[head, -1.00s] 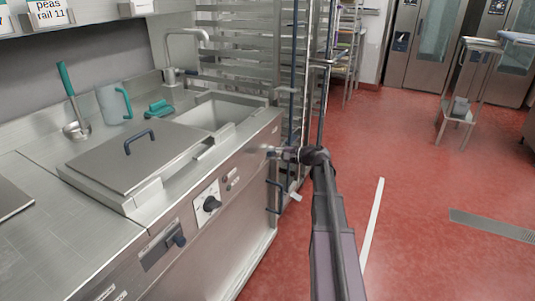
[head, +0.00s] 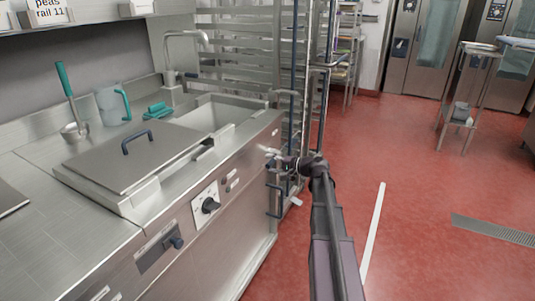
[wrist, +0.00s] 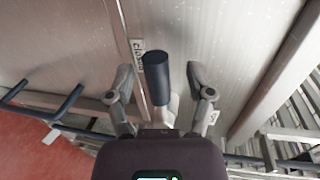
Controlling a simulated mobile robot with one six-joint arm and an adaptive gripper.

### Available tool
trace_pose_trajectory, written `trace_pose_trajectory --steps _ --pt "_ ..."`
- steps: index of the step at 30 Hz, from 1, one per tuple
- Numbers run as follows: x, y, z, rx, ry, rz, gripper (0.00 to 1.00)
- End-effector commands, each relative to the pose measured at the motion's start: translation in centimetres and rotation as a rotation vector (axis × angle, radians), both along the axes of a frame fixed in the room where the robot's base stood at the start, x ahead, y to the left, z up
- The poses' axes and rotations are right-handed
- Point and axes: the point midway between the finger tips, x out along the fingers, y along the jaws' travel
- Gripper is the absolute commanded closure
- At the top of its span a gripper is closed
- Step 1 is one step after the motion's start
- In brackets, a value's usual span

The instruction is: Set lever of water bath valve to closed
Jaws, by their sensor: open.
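The lever of the water bath valve shows in the wrist view as a dark blue cylindrical handle (wrist: 156,77) on a pale stem. My gripper (wrist: 160,74) is open, with one finger on each side of the handle. Gaps show between the handle and both fingers. A small white label (wrist: 138,50), which seems to read "closed", is on the steel panel just left of the handle. In the head view my gripper (head: 284,164) is at the right end of the water bath counter (head: 235,145). The lever is hard to make out there.
Dark blue bar handles (wrist: 42,97) stick out at left in the wrist view. A steel rack (head: 245,55) stands close behind the counter end. A lidded basin (head: 112,170) and a control knob (head: 210,205) are on the unit.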

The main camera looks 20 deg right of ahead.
Motion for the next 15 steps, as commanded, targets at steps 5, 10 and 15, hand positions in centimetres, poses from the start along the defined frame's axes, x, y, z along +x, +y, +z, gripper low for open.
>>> trace_pose_trajectory --steps 5,10,15 --pt "-0.9 -0.7 0.3 0.000 0.000 -0.002 0.32" --pt "-2.1 -1.6 0.6 0.001 0.001 -0.001 0.32" --pt "-3.2 -2.5 0.9 0.001 0.000 -0.002 0.32"
